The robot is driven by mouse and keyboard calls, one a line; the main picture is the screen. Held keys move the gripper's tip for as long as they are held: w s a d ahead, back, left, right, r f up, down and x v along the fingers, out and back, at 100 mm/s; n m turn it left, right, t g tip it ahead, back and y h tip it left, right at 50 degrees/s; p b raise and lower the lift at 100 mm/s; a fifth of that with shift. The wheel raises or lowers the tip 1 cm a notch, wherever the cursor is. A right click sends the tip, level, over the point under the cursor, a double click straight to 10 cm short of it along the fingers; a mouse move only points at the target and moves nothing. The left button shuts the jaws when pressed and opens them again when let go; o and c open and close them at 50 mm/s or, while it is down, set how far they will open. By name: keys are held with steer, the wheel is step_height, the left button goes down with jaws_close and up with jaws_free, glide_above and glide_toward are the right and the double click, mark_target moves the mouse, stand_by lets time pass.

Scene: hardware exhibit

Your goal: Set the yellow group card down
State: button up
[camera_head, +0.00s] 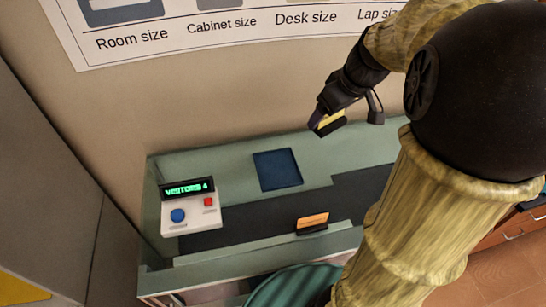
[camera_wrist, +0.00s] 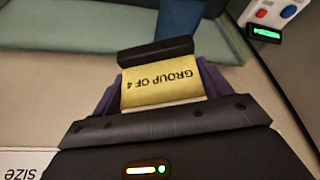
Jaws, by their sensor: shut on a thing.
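The yellow group card (camera_wrist: 163,85), printed "GROUP OF 4", sits in a dark holder and shows upside down in the wrist view. My gripper (camera_wrist: 160,95) is shut on it, with purple finger sides visible at both edges. In the head view the yellow card (camera_head: 329,122) is held by my gripper (camera_head: 320,116) above the back right of the green counter (camera_head: 225,155). The card is tilted and appears clear of the counter. A dark blue mat (camera_head: 278,170) lies on the counter, to the left of and below my gripper in the picture.
A white counter box (camera_head: 190,218) with a blue and a red button and a display reading "VISITORS 4" (camera_head: 187,189) stands at the left. An orange card (camera_head: 312,220) stands in a dark holder near the front. A size poster (camera_head: 220,35) hangs on the wall behind.

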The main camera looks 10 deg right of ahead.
steer(key=shift+w+a+f+m+h+b, duration=0.3)
steer(key=shift+w+a+f+m+b, duration=0.35)
steer(key=shift+w+a+f, duration=2)
steer(key=shift+w+a+f+m+h+b, duration=0.35)
steer(key=shift+w+a+f+m, duration=0.9)
steer(key=shift+f, duration=2.7)
steer(key=shift+w+a+f+m+h+b, duration=0.25)
steer(key=shift+w+a+f+m+b, duration=0.6)
steer(key=shift+w+f, duration=2.1)
steer(key=shift+s+a+f+n+p, duration=0.25)
steer(key=shift+s+f+n+p, duration=0.05)
steer(key=shift+s+f+n, duration=0.1)
